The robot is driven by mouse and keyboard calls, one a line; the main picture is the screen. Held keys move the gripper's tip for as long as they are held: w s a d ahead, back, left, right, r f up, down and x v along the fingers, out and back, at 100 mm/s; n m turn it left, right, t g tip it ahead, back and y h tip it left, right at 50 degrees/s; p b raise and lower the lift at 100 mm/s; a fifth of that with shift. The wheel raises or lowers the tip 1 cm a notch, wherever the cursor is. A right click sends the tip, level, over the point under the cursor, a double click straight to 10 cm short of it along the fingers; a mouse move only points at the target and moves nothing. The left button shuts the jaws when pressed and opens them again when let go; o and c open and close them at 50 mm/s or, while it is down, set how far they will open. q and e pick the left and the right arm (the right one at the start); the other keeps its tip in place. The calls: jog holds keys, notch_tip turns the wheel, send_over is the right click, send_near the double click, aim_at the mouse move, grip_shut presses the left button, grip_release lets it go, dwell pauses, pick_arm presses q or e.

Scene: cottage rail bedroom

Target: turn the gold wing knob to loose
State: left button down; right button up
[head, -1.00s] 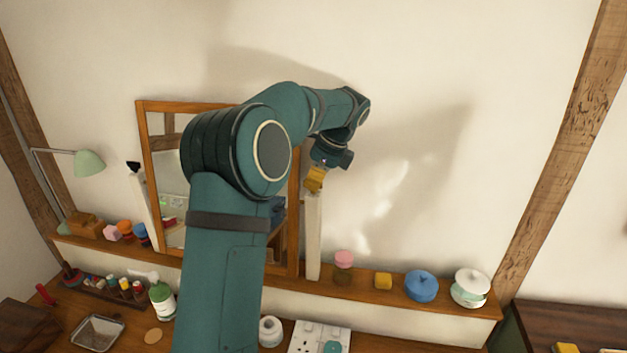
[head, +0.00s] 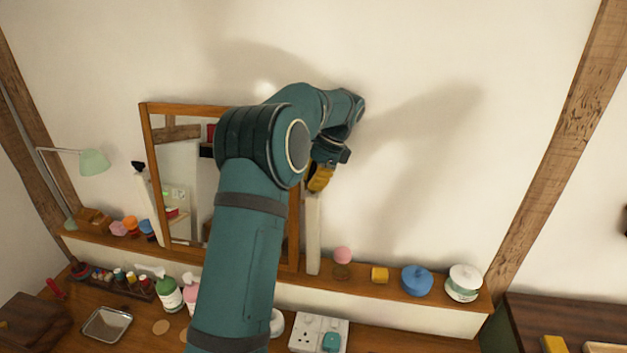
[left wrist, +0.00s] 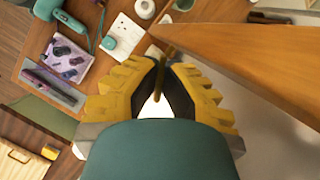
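The mirror with a wooden frame (head: 293,235) stands on the shelf between two pale posts. My left gripper (head: 317,190), with yellow fingers, is at the top of the right post (head: 313,238). In the head view it hides the knob there. In the left wrist view a thin brownish-gold piece, seemingly the gold wing knob (left wrist: 168,50), lies between the fingertips of my left gripper (left wrist: 164,68). The fingers are closed in on it from both sides. A black knob (head: 138,166) sits atop the left post (head: 149,205). My right gripper is not in view.
On the shelf right of the post are a pink-topped jar (head: 342,256), a yellow block (head: 380,275), a blue lidded pot (head: 417,281) and a white lidded jar (head: 464,282). Bottles and a metal tray (head: 107,324) are on the desk below. The wall behind is bare.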

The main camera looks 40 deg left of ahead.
pick_arm(q)
jog(key=shift+f, duration=0.1)
dwell(0.4)
jog(key=c, duration=1.1)
grip_release()
